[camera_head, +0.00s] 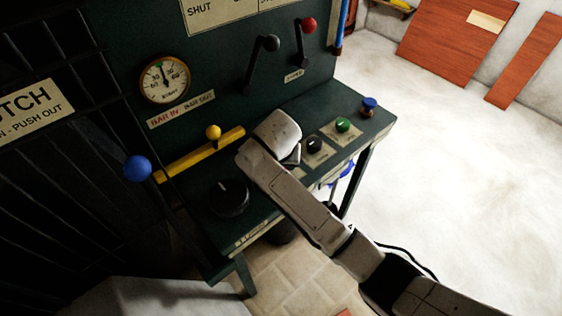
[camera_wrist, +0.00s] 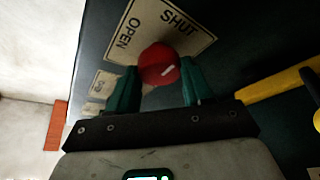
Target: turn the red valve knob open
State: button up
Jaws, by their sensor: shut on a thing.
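The red valve knob (camera_wrist: 158,62) is in the wrist view, between the two green fingers of my gripper (camera_wrist: 160,72), which is shut on it. A short pale mark shows on the knob. Behind the knob is a cream plate (camera_wrist: 150,28) lettered SHUT and OPEN; which word the mark points to is unclear. In the head view my wrist (camera_head: 277,134) is over the dark green panel (camera_head: 262,207) and hides the knob and fingers.
A yellow bar (camera_head: 205,153) with a yellow ball lies left of my wrist. A black dial (camera_head: 230,197), black knob (camera_head: 314,144), green button (camera_head: 343,124) and blue knob (camera_head: 369,104) stand around it. Red-balled (camera_head: 309,25) and black-balled (camera_head: 271,43) levers rise behind. Floor is open at right.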

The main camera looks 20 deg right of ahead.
jog(key=shift+c, duration=1)
jog(key=n+p, duration=0.1)
jog(key=n+y+p, duration=0.1)
jog(key=n+p, duration=0.1)
jog(key=shift+d+r, duration=0.1)
jog(key=shift+r, duration=0.1)
jog(key=n+y+p, duration=0.2)
jog(key=n+p, duration=0.1)
jog(key=n, duration=0.3)
jog(key=shift+d+p, duration=0.15)
jog(key=shift+p, duration=0.15)
jog(key=n+y, duration=0.1)
jog(key=n, duration=0.1)
jog(key=n+y, duration=0.1)
jog(key=n, duration=0.1)
jog(key=shift+w+d+f+n+g, duration=0.1)
jog(key=shift+f+n+g, duration=0.1)
jog(key=shift+n+g, duration=0.2)
jog(key=shift+n+g+y, duration=0.5)
jog(key=shift+n+g, duration=0.1)
jog(key=shift+n, duration=1.5)
jog(key=shift+b, duration=0.3)
